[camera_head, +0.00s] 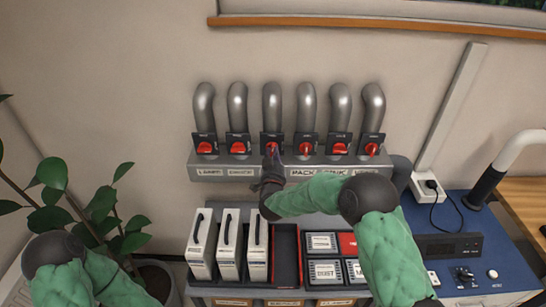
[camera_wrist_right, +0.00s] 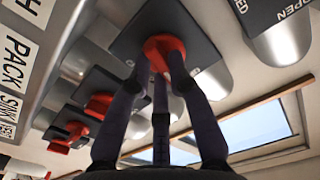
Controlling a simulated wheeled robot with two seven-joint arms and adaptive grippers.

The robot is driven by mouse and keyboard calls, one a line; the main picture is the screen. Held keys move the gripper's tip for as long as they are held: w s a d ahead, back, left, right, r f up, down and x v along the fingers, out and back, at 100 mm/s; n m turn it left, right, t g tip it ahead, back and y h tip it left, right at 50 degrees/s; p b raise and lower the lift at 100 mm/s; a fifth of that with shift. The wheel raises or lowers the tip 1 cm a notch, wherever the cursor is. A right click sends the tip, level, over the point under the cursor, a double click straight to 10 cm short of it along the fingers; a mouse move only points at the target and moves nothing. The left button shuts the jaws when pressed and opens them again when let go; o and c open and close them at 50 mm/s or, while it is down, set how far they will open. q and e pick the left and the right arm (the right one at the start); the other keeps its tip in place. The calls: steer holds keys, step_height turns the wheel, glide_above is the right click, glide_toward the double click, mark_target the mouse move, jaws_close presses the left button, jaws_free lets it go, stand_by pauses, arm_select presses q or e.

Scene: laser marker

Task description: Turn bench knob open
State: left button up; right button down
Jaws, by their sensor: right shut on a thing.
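A row of several red rotary knobs sits on dark square plates below curved grey pipes on the wall unit. My right gripper (camera_head: 271,160) is at the third knob from the left (camera_head: 272,147). In the right wrist view its dark fingers (camera_wrist_right: 157,70) are closed around the red knob (camera_wrist_right: 163,46) on its black plate. The fingers cover part of the knob, so its exact angle is hard to tell. My left arm shows at the lower left, but its gripper is out of view.
Neighbouring knobs stand close on both sides, the second (camera_head: 238,148) and the fourth (camera_head: 306,149). A labelled grey ledge (camera_head: 240,171) runs under them. White binders (camera_head: 229,245) and a box of labelled compartments stand below. A plant (camera_head: 105,205) is at left, a blue bench (camera_head: 500,265) at right.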

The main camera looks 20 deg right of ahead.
steer(key=shift+f+n, duration=0.1)
steer(key=shift+n, duration=1)
steer(key=c, duration=1.1)
jaws_free()
steer(key=shift+c, duration=0.2)
steer(key=v, duration=1.2)
